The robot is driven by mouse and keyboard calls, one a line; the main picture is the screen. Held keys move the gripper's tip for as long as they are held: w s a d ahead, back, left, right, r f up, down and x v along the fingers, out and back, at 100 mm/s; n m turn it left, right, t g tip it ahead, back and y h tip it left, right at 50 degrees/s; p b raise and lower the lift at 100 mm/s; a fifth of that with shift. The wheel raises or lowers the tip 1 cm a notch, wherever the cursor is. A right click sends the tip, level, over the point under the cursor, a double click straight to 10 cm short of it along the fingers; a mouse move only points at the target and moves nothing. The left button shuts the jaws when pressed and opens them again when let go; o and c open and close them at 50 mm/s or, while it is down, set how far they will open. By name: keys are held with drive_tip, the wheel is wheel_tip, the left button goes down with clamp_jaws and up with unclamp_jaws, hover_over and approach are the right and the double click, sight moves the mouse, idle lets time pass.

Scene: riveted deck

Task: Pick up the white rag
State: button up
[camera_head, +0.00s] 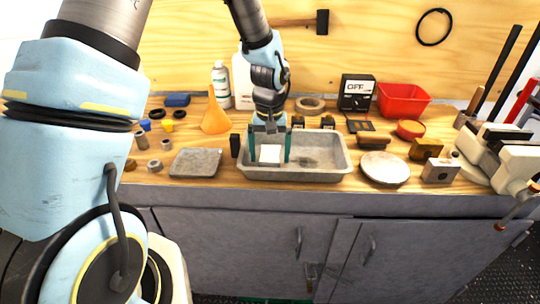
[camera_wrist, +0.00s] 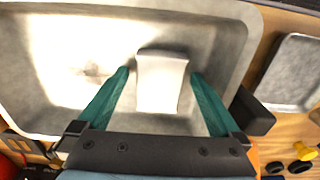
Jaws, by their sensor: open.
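The white rag (camera_head: 269,154) is a small pale rectangle lying in the grey metal tray (camera_head: 318,174) on the workbench, toward the tray's left end. In the wrist view the rag (camera_wrist: 162,82) lies between my two green fingers, with a fold line near one end. My gripper (camera_head: 270,158) is open and points down into the tray, one finger on each side of the rag. In the wrist view my gripper (camera_wrist: 160,74) shows gaps between both fingers and the rag. I cannot tell how high the fingertips are above the tray floor.
A flat grey plate (camera_head: 195,162) and a dark block (camera_head: 235,145) stand left of the tray. A round pale disc (camera_head: 385,168) is to its right. An orange funnel (camera_head: 214,117), bottles, a meter (camera_head: 356,92) and a red bin (camera_head: 403,99) stand behind. A vise (camera_head: 497,153) is far right.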

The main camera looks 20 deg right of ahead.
sight(270, 155)
drive_tip(key=c, duration=1.4)
wheel_tip(270, 155, up, 10)
drive_tip(key=shift+r+b, duration=0.1)
drive_tip(key=shift+b, duration=1.05)
drive_tip(key=o, duration=0.9)
drive_tip(key=c, duration=0.6)
drive_tip(key=shift+d, duration=0.1)
drive_tip(key=shift+c, duration=0.2)
